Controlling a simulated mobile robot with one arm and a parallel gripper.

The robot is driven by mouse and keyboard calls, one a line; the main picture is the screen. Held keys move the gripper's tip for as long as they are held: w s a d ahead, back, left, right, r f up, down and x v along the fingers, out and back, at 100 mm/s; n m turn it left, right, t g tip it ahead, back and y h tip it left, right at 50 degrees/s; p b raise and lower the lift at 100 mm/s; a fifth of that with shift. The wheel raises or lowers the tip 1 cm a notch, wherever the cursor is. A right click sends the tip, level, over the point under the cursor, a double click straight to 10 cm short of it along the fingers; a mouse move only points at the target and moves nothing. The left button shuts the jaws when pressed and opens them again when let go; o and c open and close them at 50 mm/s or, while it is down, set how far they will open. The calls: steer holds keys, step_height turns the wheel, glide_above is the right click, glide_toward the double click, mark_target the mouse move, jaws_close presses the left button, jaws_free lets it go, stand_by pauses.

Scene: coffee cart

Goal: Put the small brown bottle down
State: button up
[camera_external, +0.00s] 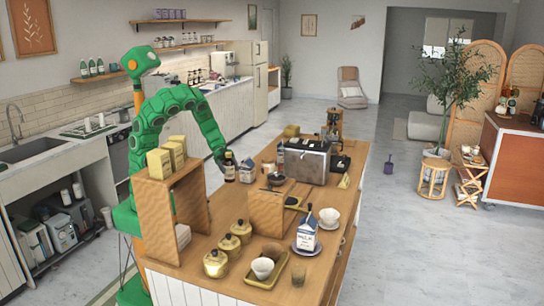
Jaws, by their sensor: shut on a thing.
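The small brown bottle (229,173) is dark with a pale label and looks upright. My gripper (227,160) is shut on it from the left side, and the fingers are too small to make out. The bottle is at the left edge of the wooden counter top (207,206), beside a small blue and white carton (246,171). I cannot tell whether the bottle's base touches the counter or hangs just above it.
A metal box-shaped machine (307,163) stands right of the bottle. A wooden shelf unit (152,205) with yellow boxes, several lidded jars (216,263), a milk carton (306,235) and a tray (284,282) stand nearer. Some bare counter lies in front of the bottle.

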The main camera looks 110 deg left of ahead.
steer(key=shift+f, duration=4.55)
steer(key=shift+f, duration=0.1)
steer(key=o, duration=1.4)
steer(key=shift+a, duration=0.1)
steer(key=v, duration=1.2)
